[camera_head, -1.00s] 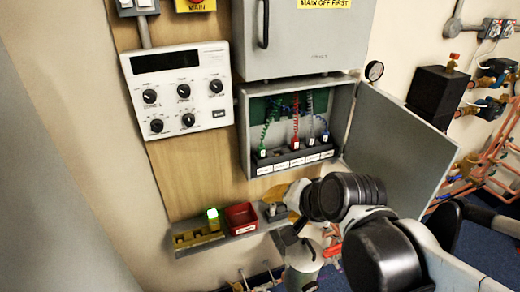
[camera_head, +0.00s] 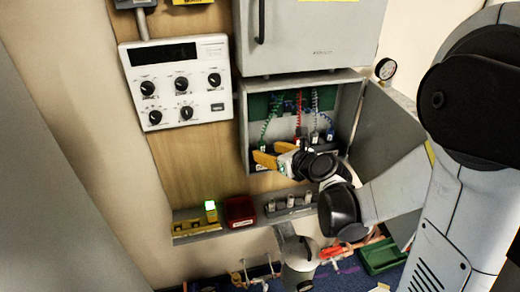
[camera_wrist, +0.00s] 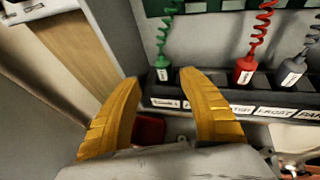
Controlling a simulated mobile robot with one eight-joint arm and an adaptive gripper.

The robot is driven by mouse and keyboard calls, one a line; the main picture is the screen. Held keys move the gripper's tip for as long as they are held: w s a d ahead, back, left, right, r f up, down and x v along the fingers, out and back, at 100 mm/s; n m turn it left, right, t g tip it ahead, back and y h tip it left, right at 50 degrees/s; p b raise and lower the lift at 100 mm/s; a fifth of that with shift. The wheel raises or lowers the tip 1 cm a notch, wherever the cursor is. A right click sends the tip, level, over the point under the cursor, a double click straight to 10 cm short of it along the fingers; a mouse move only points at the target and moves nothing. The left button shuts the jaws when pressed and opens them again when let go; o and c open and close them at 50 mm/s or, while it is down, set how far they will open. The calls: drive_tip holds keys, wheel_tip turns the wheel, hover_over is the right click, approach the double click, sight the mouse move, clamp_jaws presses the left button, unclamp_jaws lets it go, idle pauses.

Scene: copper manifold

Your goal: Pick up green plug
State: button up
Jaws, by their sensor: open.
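The green plug (camera_wrist: 163,67) stands upright in the left end of a dark socket strip, with a white label on it and a coiled green cord rising from it. In the wrist view it lies just beyond and between my yellow fingertips. In the head view the green plug (camera_head: 263,146) is at the left of the open box, partly hidden by my gripper. My gripper (camera_wrist: 168,75) is open with nothing between its fingers. In the head view my gripper (camera_head: 262,158) is in front of the open box's lower left edge.
A red plug (camera_wrist: 245,69) and a grey plug (camera_wrist: 291,71) stand to the right in the same strip. The open box door (camera_head: 385,130) is at the right.

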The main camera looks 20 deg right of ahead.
sight(264, 146)
drive_tip(key=x, duration=0.1)
drive_tip(key=b+x, duration=0.1)
drive_tip(key=x, duration=0.1)
drive_tip(key=b+x, duration=0.1)
drive_tip(key=x, duration=0.1)
drive_tip(key=shift+w+d+r, duration=0.2)
drive_tip(key=shift+w+d, duration=0.1)
drive_tip(key=shift+w, duration=0.15)
drive_tip(key=shift+s+r, duration=0.1)
clamp_jaws()
